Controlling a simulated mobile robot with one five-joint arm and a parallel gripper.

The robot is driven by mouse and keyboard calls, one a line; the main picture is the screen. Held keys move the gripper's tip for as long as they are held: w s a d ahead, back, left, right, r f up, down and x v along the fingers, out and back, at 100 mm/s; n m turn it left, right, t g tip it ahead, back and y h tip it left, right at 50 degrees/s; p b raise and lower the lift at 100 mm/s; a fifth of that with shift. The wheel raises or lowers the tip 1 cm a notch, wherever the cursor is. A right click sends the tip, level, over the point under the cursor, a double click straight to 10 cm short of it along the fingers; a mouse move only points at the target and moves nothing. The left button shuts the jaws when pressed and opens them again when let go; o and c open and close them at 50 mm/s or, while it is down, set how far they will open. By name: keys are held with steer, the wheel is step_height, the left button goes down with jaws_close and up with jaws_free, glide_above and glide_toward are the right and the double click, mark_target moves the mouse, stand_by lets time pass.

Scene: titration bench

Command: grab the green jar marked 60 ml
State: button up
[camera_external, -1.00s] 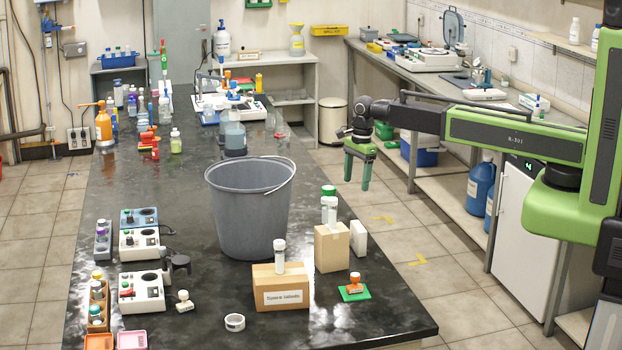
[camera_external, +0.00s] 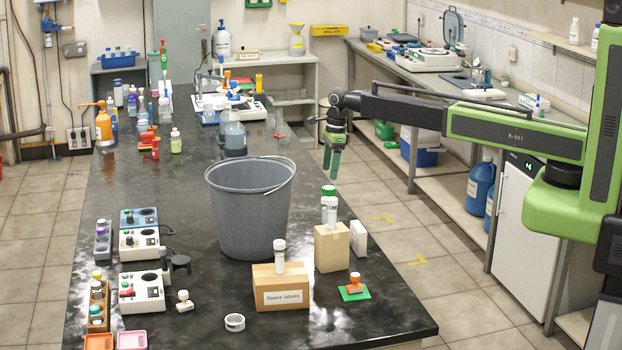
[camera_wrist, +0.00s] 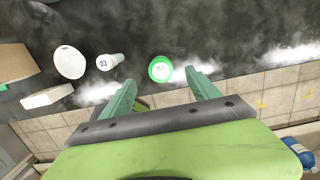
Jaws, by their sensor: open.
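A jar with a green lid (camera_external: 329,190) stands on the dark bench near its right edge, mostly hidden behind a cardboard box and vials. In the wrist view its round green-rimmed lid (camera_wrist: 160,69) shows from above with a pale centre; the marking is too small to read, so I cannot confirm 60 ml. My gripper (camera_external: 331,176) hangs above and just behind the jar, fingers pointing down. In the wrist view my gripper (camera_wrist: 163,84) is open and empty, its two green fingers apart, with the lid ahead between their tips, not touching.
A vial marked 83 (camera_wrist: 110,62) and a white round cap (camera_wrist: 69,62) are left of the lid. A cardboard box (camera_external: 332,250), a white box (camera_external: 358,239) and a large grey bucket (camera_external: 248,212) stand nearby. The bench's right edge is close, with tiled floor beyond.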

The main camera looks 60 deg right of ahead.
mark_target(327, 188)
steer(key=f+b, duration=0.1)
steer(key=f, duration=0.1)
steer(key=f+b, duration=0.3)
steer(key=f, duration=0.1)
steer(key=shift+w+a, duration=0.25)
steer(key=shift+r, duration=0.1)
step_height(327, 188, down, 5)
steer(key=b, duration=0.5)
steer(key=shift+f+b, duration=0.2)
steer(key=shift+b, duration=0.1)
steer(key=shift+r, duration=0.15)
steer(key=c, duration=1.5)
